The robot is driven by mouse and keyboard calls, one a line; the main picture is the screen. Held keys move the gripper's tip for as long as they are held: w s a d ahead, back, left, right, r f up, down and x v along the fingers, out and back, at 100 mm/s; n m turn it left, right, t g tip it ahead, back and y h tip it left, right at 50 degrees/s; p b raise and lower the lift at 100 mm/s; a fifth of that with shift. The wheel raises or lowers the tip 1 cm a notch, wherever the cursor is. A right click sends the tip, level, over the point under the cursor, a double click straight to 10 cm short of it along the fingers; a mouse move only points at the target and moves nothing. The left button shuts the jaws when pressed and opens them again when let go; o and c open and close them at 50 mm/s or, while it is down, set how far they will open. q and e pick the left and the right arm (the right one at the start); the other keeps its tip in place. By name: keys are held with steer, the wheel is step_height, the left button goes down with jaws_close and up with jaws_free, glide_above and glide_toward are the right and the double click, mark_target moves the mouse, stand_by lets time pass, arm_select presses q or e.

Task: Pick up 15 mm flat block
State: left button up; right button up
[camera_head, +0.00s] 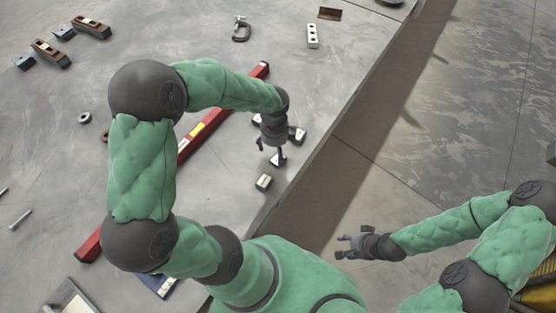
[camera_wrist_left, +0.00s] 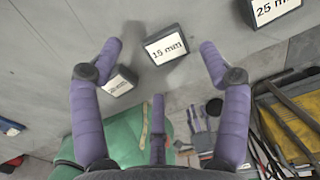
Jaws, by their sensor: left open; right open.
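The 15 mm flat block (camera_wrist_left: 166,45) is a dark block with a white labelled face, lying on the grey table. In the left wrist view it sits between the open fingertips of my left gripper (camera_wrist_left: 160,48), with no finger seen touching it. In the head view the block (camera_head: 278,160) shows just below my left gripper (camera_head: 270,150), which is open and empty. How far the fingers are above it is hard to tell. My right gripper (camera_head: 347,246) is open and empty, out beyond the table edge over the floor.
A similar block (camera_wrist_left: 120,83) with a hard-to-read label lies close to the left finger. A 25 mm block (camera_wrist_left: 272,12) lies at the upper right. A long red level (camera_head: 205,130) lies left of the gripper. A C-clamp (camera_head: 241,29) and white holed bar (camera_head: 312,36) lie further back.

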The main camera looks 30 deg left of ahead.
arm_select(q)
steer(key=f+b, duration=0.1)
steer(key=f, duration=0.1)
steer(key=d+f+b, duration=0.1)
steer(key=f, duration=0.2)
steer(key=shift+w, duration=0.1)
steer(key=shift+r, duration=0.1)
steer(key=c, duration=1.5)
